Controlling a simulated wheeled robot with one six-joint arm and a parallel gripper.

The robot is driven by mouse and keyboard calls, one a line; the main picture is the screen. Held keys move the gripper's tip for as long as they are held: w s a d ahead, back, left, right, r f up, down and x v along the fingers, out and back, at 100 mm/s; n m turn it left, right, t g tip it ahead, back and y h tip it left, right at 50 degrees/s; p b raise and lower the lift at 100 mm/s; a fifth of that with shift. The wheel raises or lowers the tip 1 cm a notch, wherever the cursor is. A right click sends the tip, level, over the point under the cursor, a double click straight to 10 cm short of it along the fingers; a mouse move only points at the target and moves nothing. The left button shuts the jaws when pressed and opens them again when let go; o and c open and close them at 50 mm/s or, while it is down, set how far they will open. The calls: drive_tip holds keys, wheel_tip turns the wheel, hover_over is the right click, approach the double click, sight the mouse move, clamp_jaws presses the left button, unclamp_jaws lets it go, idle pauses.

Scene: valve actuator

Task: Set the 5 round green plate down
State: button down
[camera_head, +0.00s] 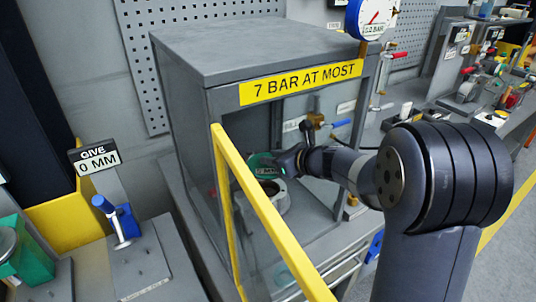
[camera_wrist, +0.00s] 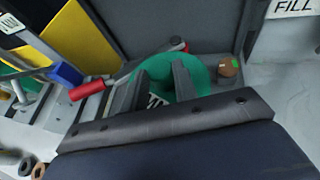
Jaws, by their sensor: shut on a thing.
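The round green plate (camera_head: 263,163) is inside the grey cabinet, at the tip of my gripper (camera_head: 287,160). Part of the plate is hidden by the fingers. In the head view a grey ring-shaped fixture (camera_head: 275,203) stands just below the plate; I cannot tell whether they touch.
My arm reaches in through the front of the cabinet (camera_head: 262,45), marked "7 BAR AT MOST". A yellow-framed door (camera_head: 262,207) stands open at the left of my arm. A red handle (camera_wrist: 87,89) lies close left of the fingers. A gauge (camera_head: 370,18) is above right.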

idle(0.3)
drive_tip(key=shift+f, duration=0.2)
drive_tip(key=b, duration=0.5)
hover_over(274, 192)
wheel_tip(274, 192, down, 5)
drive_tip(key=shift+w+a+f, duration=0.1)
drive_tip(key=shift+f, duration=0.05)
drive_tip(key=shift+f+b, duration=1.2)
drive_tip(key=shift+b, duration=0.15)
idle(1.2)
drive_tip(key=c, duration=1.3)
unclamp_jaws()
drive_tip(key=shift+o, duration=1.3)
drive_tip(key=v, duration=1.1)
